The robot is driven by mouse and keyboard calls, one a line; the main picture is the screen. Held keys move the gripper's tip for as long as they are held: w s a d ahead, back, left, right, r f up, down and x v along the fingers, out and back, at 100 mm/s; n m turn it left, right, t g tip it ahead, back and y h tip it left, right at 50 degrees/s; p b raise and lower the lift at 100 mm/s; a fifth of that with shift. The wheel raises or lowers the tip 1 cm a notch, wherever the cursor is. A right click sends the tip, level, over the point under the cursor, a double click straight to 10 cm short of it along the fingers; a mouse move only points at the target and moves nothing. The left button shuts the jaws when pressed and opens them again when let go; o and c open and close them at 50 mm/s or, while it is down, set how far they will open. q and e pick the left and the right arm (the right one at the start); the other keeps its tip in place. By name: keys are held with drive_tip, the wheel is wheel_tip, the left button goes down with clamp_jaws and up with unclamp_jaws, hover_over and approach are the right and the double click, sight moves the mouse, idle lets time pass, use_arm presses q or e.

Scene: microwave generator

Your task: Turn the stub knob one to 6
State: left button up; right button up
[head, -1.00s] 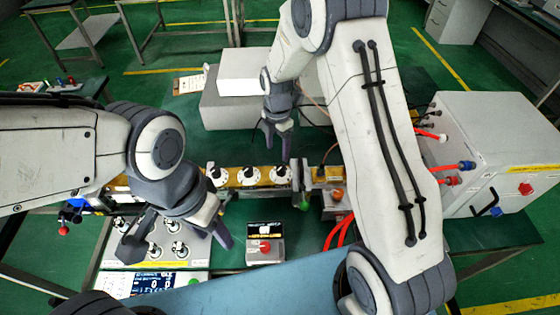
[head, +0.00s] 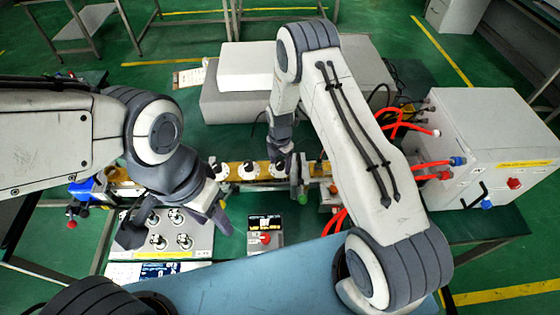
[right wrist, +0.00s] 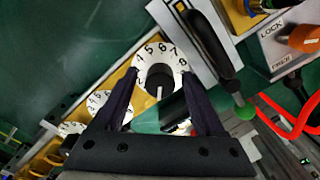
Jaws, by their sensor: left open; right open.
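Several white numbered dials with black knobs sit in a row on a yellow rail (head: 235,172). The rightmost dial (head: 280,171) is partly covered by my right gripper (head: 281,158). In the right wrist view that dial (right wrist: 153,57) shows 5, 6, 7 and 8, and its black stub knob (right wrist: 158,84) carries a pale pointer line. My open right gripper (right wrist: 160,100) has one finger on each side of this knob, with gaps visible; contact cannot be told. A neighbouring dial (right wrist: 98,103) is partly hidden by a finger. My left gripper (head: 172,228) is open over a lever panel.
The panel with several black levers (head: 183,242) lies at the lower left. A small box with a red button (head: 265,238) stands below the dials. A dark lever with a green tip (right wrist: 243,112) and an orange knob (right wrist: 304,38) are close right of the dial.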

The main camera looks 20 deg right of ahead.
clamp_jaws()
